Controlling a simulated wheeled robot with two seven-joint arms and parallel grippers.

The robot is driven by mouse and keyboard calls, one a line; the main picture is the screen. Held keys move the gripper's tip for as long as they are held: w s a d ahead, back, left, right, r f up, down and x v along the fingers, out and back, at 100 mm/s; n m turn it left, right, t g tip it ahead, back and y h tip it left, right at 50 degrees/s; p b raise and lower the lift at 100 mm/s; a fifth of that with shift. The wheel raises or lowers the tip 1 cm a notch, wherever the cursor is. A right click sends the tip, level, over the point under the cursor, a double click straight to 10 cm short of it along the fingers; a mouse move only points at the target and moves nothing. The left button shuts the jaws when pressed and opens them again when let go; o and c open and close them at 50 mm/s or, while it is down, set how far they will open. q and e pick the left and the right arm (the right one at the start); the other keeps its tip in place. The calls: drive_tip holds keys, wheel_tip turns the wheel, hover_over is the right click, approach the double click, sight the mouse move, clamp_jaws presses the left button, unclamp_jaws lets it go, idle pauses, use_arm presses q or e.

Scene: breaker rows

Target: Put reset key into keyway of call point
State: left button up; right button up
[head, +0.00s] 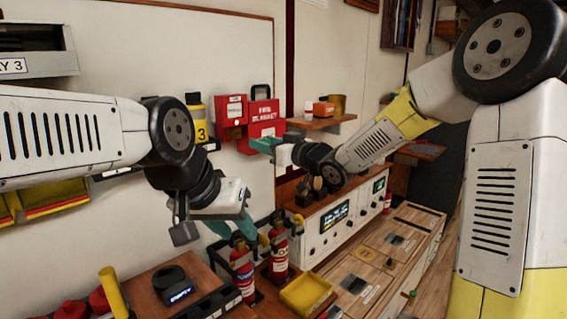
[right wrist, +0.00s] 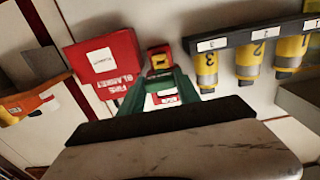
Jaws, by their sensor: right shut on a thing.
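The call point (head: 231,110) is a red box with a white face on the back wall, left of a red fire blanket case. In the right wrist view, the call point (right wrist: 165,98) shows between and beyond my green fingers. My right gripper (head: 259,145) is in front of the wall by the lower part of the call point and the case. It is shut on the reset key (right wrist: 160,61), seen as a small yellow piece at the fingertips. I cannot tell whether the key is in the keyway. My left gripper (head: 232,225) is open and empty, low above the extinguishers.
The fire blanket case (right wrist: 106,62) is close beside my right gripper. Yellow numbered cylinders (right wrist: 207,70) hang in a rack on the other side. Fire extinguishers (head: 279,250) and a yellow tray (head: 306,293) stand below. A wooden shelf (head: 320,122) juts from the wall.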

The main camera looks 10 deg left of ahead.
drive_tip(key=shift+r, duration=0.1)
idle(0.3)
drive_tip(key=shift+x, duration=2.9)
drive_tip(key=shift+x, duration=1.4)
drive_tip(key=o, duration=1.4)
drive_tip(key=v, duration=0.7)
drive_tip(key=shift+s+d, duration=0.2)
drive_tip(key=shift+d, duration=0.1)
